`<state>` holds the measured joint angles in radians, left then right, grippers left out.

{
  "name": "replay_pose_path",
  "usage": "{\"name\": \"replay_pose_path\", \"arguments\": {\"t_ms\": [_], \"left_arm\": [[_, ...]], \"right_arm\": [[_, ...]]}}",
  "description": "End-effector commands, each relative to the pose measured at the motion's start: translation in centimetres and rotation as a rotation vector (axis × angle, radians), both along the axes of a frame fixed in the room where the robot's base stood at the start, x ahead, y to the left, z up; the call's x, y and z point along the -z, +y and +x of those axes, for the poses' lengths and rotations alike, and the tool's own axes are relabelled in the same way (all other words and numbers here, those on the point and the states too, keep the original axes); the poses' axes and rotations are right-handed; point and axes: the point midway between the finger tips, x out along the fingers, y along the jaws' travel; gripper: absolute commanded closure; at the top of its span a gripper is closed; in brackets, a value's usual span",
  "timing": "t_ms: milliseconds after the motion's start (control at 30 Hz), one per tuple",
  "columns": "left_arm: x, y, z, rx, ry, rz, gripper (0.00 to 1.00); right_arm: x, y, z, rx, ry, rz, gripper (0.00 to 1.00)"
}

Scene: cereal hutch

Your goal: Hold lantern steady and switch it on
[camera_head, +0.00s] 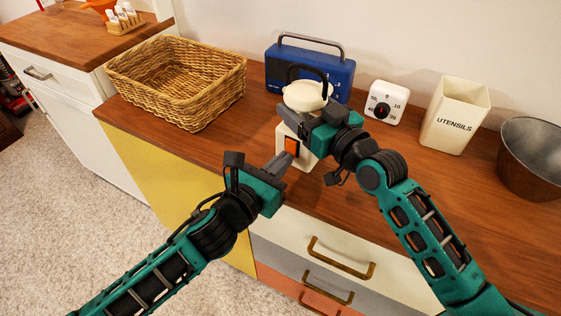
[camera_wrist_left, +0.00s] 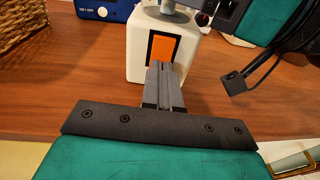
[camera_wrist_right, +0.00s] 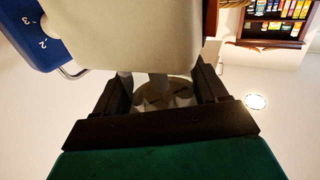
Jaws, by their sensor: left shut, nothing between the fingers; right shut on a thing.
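The lantern (camera_head: 306,97) stands on the wooden counter, cream-white with a rounded cap, a dark top handle and a box-like base. An orange switch (camera_head: 292,147) in a dark frame is on its front; it also shows in the left wrist view (camera_wrist_left: 164,49). My right gripper (camera_head: 288,118) is shut on the lantern's narrower middle, below the cap. In the right wrist view its fingers (camera_wrist_right: 165,82) flank that part. My left gripper (camera_head: 284,160) is shut and empty, its tips just in front of the switch's lower part. Whether they touch it I cannot tell.
A blue radio (camera_head: 311,70) stands behind the lantern, and a wicker basket (camera_head: 170,85) to the left. A white timer (camera_head: 386,103), a utensils holder (camera_head: 455,115) and a metal bowl (camera_head: 530,160) stand to the right. Drawer handles (camera_head: 341,258) stick out below the counter edge.

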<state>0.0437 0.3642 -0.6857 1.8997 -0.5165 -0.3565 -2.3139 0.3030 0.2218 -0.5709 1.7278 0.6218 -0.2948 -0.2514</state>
Motion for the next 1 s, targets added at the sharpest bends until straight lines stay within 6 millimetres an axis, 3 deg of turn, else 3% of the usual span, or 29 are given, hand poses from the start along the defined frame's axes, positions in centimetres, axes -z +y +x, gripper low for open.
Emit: {"name": "replay_pose_path", "arguments": {"t_ms": [600,767,1000], "left_arm": [[0.3,0.0,0.2,-0.002,0.0,0.002,1.0],[0.6,0.9,-1.6,0.0,0.003,0.003,1.0],[1.2,2.9,-5.8,0.002,0.004,0.003,1.0]], "right_arm": [[0.0,0.2,-0.1,-0.004,0.004,0.003,0.76],[0.1,0.1,-0.1,-0.003,0.003,0.002,0.76],[0.1,0.1,-0.1,-0.002,0.003,0.002,0.76]]}}
